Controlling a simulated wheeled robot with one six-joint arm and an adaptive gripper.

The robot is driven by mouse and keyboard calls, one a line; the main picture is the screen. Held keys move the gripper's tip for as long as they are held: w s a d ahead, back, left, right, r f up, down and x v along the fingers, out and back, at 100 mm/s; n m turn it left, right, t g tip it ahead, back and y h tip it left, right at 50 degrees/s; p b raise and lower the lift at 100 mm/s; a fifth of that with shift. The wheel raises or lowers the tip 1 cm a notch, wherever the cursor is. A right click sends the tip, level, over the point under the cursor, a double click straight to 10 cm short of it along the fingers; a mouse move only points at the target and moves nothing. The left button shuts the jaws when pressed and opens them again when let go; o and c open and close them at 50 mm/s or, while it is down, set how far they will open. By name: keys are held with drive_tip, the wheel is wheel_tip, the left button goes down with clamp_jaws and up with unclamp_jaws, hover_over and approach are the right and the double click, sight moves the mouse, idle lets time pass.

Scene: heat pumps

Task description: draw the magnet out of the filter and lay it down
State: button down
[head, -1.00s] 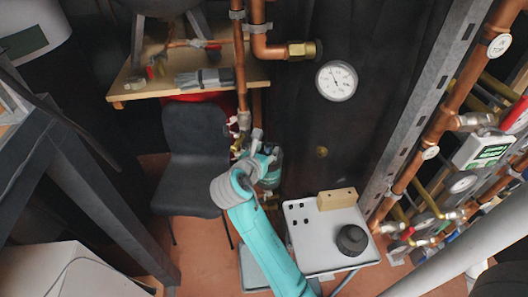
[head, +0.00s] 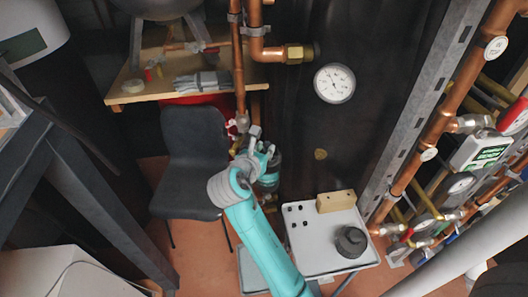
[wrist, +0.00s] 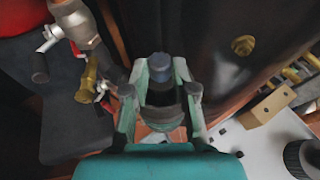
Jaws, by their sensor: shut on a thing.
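The filter (head: 269,173) is a dark teal cylinder on the pipework below the copper riser, beside the chair in the head view. My gripper (head: 262,150) is at its upper end. In the wrist view my gripper (wrist: 160,92) has its two pale green fingers closed on either side of a dark, blue-topped piece (wrist: 159,67), which I take to be the magnet. My fingers and wrist hide its lower part. I cannot tell how much of it is still inside the filter.
A grey tray (head: 312,259) stands to the right with a wooden block (head: 336,201) and a black round part (head: 351,241); its middle is bare. A chair (head: 192,150) is left, a brass valve (wrist: 87,78) is close by my gripper, and a dark tank (head: 335,135) stands behind.

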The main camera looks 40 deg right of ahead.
drive_tip(key=shift+r, duration=1.3)
drive_tip(key=shift+r, duration=0.2)
drive_tip(key=shift+r, duration=1.9)
drive_tip(key=shift+r, duration=0.15)
drive_tip(key=shift+r, duration=2.65)
drive_tip(key=shift+a, duration=0.1)
